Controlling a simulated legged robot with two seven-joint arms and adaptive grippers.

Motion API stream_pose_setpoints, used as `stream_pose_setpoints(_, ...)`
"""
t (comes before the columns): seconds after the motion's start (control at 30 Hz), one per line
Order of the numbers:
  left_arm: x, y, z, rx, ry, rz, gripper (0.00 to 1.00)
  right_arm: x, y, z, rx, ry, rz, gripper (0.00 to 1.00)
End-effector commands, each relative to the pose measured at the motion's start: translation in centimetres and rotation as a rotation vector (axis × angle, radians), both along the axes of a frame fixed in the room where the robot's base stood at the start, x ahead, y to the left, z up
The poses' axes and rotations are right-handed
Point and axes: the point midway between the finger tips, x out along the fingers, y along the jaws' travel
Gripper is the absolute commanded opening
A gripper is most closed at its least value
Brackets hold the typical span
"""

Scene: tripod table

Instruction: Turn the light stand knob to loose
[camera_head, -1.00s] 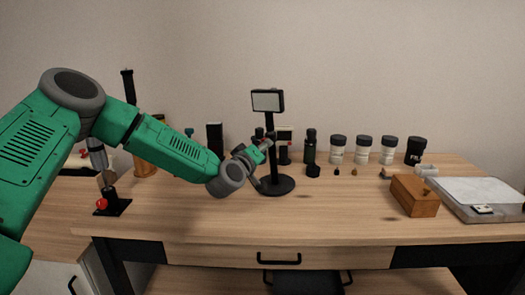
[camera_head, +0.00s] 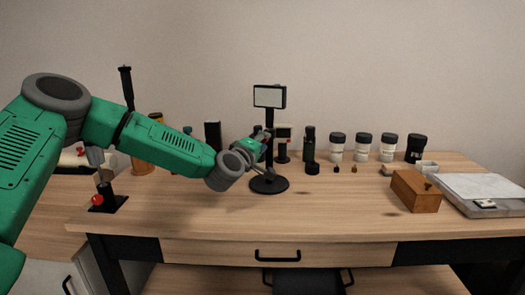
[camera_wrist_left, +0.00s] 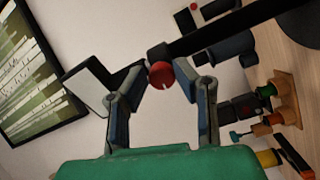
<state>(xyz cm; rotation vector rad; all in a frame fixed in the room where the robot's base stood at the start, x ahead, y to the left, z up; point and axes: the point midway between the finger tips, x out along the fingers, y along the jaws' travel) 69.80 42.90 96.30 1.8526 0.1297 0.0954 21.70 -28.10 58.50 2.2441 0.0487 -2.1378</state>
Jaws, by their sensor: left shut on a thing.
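The light stand is black, with a pale rectangular lamp panel (camera_head: 269,96) on a thin upright post and a round base (camera_head: 269,184) on the table. In the left wrist view its red knob (camera_wrist_left: 161,75) lies between the fingertips, and the post runs off to the upper right. My left gripper (camera_head: 264,146) reaches in from the left at mid-post height. In the left wrist view the left gripper (camera_wrist_left: 163,78) is shut on the red knob, one finger on each side. The knob is mostly hidden in the head view. My right gripper is not in view.
A black stand with a red ball (camera_head: 97,199) is at the table's left. Several white jars with black lids (camera_head: 364,147) line the back. A wooden box (camera_head: 415,191) and a pale tray (camera_head: 489,194) are at right. The front middle of the table (camera_head: 300,222) is clear.

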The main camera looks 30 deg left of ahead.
Motion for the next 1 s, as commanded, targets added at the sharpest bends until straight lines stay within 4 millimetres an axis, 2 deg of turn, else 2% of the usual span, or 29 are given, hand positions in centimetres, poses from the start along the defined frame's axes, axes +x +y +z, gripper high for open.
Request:
stream_pose_setpoints(0.03, 0.0, 0.1, -0.1, -0.047, -0.013, 0.001, 0.00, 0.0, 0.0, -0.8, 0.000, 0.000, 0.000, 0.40)
stream_pose_setpoints(0.07, 0.0, 0.1, 0.0, -0.049, -0.011, 0.001, 0.03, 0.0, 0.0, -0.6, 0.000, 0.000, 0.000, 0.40)
stream_pose_setpoints(0.1, 0.0, 0.1, 0.1, -0.045, -0.010, 0.000, 0.17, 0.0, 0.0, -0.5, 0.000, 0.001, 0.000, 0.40)
stream_pose_setpoints(0.17, 0.1, 0.2, 0.1, -0.045, -0.009, 0.000, 0.30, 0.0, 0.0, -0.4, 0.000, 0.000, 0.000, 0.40)
stream_pose_setpoints(0.2, 0.1, 0.2, 0.1, -0.044, -0.009, 0.000, 0.45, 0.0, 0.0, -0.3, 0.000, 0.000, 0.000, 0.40)
stream_pose_setpoints(0.5, 0.0, 0.2, 0.0, -0.042, -0.006, 0.000, 0.45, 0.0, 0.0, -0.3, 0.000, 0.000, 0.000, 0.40)
stream_pose_setpoints(0.63, -0.7, 0.0, -0.1, -0.042, -0.005, -0.001, 0.45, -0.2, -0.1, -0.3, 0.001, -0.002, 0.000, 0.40)
stream_pose_setpoints(0.77, -2.8, -0.2, -0.1, -0.044, -0.006, -0.001, 0.45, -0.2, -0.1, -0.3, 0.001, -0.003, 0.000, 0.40)
stream_pose_setpoints(1.0, -7.9, -0.7, -0.2, -0.047, -0.006, 0.000, 0.45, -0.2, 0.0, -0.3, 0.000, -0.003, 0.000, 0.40)
